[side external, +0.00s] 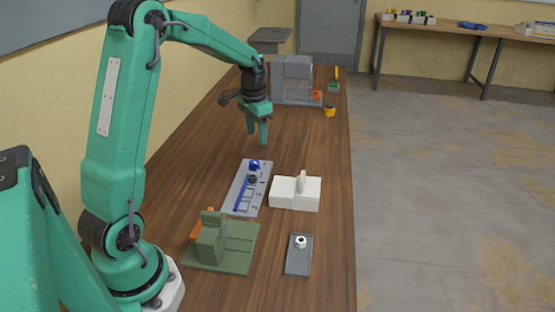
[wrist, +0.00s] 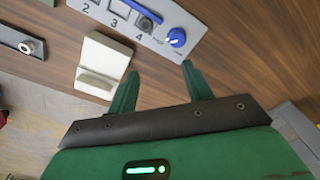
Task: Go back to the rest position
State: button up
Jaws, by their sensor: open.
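My gripper (side external: 257,134) is green, hangs fingers down above the wooden table and holds nothing. Its two fingers stand apart in the wrist view (wrist: 160,90). Below and in front of it in the side view lies a grey panel (side external: 240,208) with a blue knob (side external: 254,165) and a dark square part (side external: 252,180). The panel also shows at the top of the wrist view (wrist: 148,41), with numbers and the blue knob (wrist: 177,37). A white box (side external: 283,197) with an upright tab stands just right of the panel. The gripper is apart from all of these.
A green fixture (side external: 240,245) and a grey plate (side external: 297,267) with a white round part (side external: 300,241) lie nearer the camera. A grey machine (side external: 292,75) and a yellow cup (side external: 330,111) stand farther back. The table (side external: 315,150) is bare around the gripper.

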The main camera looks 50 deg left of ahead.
jog(key=s+d+r+t, duration=0.2)
jog(key=s+d+r, duration=0.75)
jog(key=d, duration=0.35)
jog(key=s+d+r+t, duration=0.1)
jog(key=s+d+t, duration=0.1)
jog(key=s+d, duration=0.5)
jog(key=shift+s+d+t, duration=0.3)
jog(key=shift+s+t, duration=0.1)
jog(key=shift+s, duration=1.5)
